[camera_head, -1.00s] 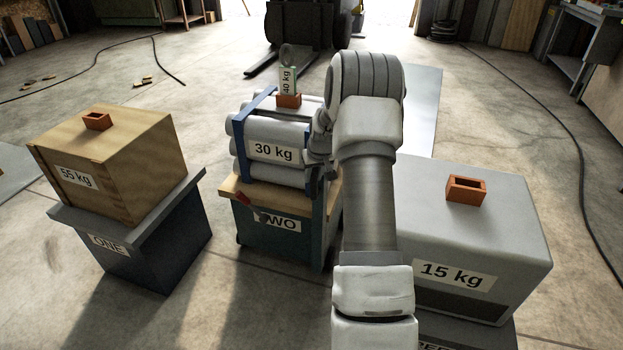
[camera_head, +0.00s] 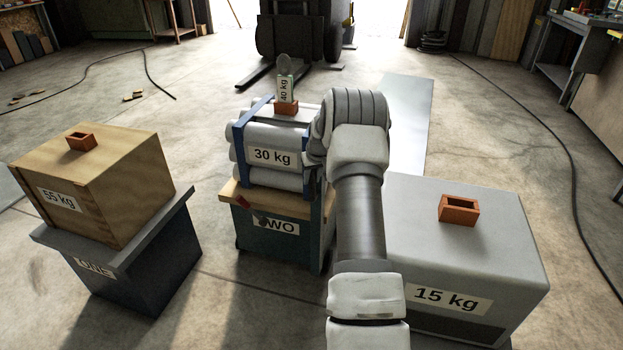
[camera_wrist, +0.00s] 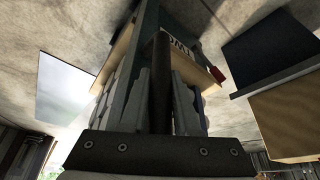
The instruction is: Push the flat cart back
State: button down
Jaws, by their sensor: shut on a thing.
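The cart marked TWO (camera_head: 282,240) has a teal body and a flat wooden top (camera_head: 240,200). A strapped bundle of grey cylinders marked 30 kg (camera_head: 277,135) lies on it. I cannot tell for sure that this is the flat cart of the task. In the wrist view my gripper (camera_wrist: 162,78) is shut on a dark upright bar (camera_wrist: 162,50) in front of the TWO body. In the head view my arm reaches to the right side of the bundle and hides the fingers. What the bar joins is not clear.
A wooden 55 kg box (camera_head: 110,195) stands on stand ONE (camera_head: 150,270) at left. A grey 15 kg box (camera_head: 500,245) is close at right. A forklift (camera_head: 300,35) stands behind; open floor lies between.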

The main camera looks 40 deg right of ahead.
jog(key=shift+s+d+r, duration=0.15)
jog(key=shift+s+d, duration=0.05)
jog(key=shift+d, duration=0.2)
jog(key=c, duration=0.8)
grip_release()
jog(key=shift+o, duration=0.7)
jog(key=shift+w+a, duration=0.1)
jog(key=shift+a, duration=0.05)
jog(key=p+v, duration=0.3)
jog(key=v, duration=1.4)
jog(key=shift+p, duration=0.35)
jog(key=shift+a+r, duration=0.1)
jog(key=shift+a, duration=0.1)
